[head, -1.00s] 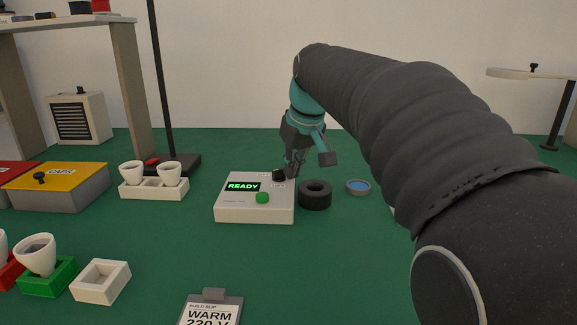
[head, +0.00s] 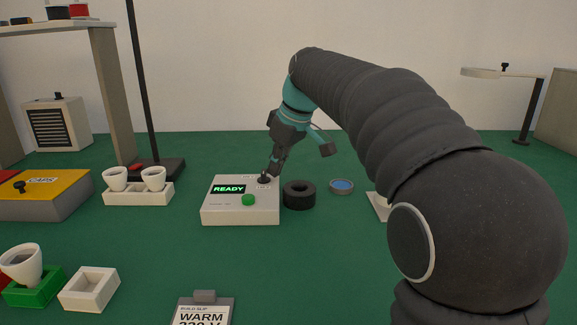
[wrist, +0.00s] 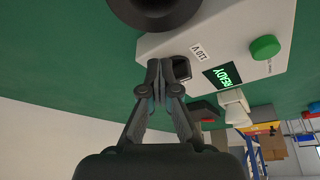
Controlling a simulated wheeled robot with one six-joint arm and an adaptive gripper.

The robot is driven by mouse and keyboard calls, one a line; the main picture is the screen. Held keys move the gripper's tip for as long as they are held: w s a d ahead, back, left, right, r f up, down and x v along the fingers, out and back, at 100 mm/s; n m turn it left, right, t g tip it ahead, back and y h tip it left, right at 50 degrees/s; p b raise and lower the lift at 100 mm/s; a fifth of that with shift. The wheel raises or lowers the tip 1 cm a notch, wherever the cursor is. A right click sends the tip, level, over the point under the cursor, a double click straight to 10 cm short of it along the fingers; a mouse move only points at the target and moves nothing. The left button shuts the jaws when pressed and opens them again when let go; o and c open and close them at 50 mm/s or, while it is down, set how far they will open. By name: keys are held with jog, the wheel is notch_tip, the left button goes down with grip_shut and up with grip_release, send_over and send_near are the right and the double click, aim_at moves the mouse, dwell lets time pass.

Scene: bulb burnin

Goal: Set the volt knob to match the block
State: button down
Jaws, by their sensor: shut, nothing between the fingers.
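The white tester box (head: 228,213) stands on the green table, its screen (head: 229,189) reading READY in green, with a green button (head: 248,200) on top. The black volt knob (head: 264,180) is at the box's back right corner; it also shows in the wrist view (wrist: 182,68), beside a label (wrist: 198,52) reading 110 V. My gripper (head: 269,172) is shut and empty, its tips right at the knob; I cannot tell whether they touch it. The knob's pointer direction is not clear. The build slip (head: 205,315) at the front reads WARM and 220 V, partly cut off.
A black ring (head: 298,195) stands close right of the box, a blue-topped round dish (head: 342,186) beyond it. A white double holder with cups (head: 138,193) is to the left. A white empty tray (head: 89,289) and green holder (head: 38,290) are at front left.

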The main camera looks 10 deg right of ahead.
jog(key=shift+w, duration=0.2)
dwell(0.4)
jog(key=shift+w+a, duration=0.1)
jog(key=shift+a, duration=0.1)
